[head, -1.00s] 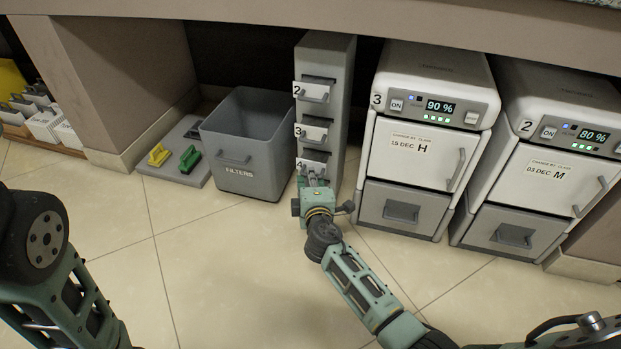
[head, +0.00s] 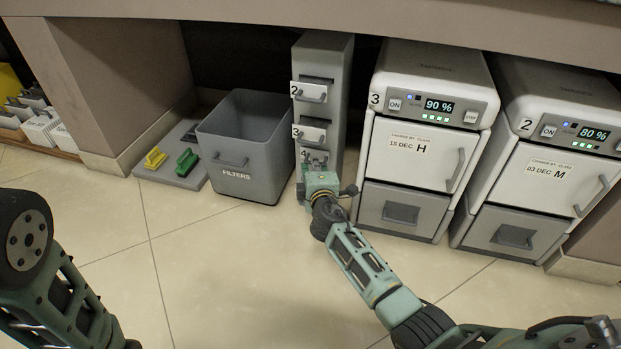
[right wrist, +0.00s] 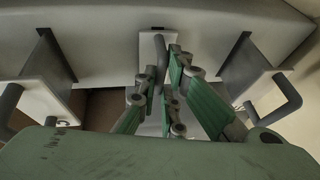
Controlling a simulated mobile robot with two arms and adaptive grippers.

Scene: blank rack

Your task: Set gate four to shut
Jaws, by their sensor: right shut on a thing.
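Gate four (head: 314,156) is the lowest gate I see on the narrow grey column (head: 323,68), its white plate partly hidden by my right gripper (head: 317,168). My right gripper is shut on gate four's handle. In the right wrist view, the fingers (right wrist: 160,78) close around the dark handle (right wrist: 160,58) in front of a white plate (right wrist: 152,43). That plate sits deeper than the plates on either side. In the head view I cannot tell whether it is fully in. Only a link of my left arm shows; its gripper is out of view.
Gate two (head: 312,92) and gate three (head: 312,132) stick out above, with dark slots behind. A grey filters bin (head: 240,180) stands left of the column. White unit 3 (head: 410,165) stands close on the right, with unit 2 (head: 535,185) beyond. The tiled floor in front is clear.

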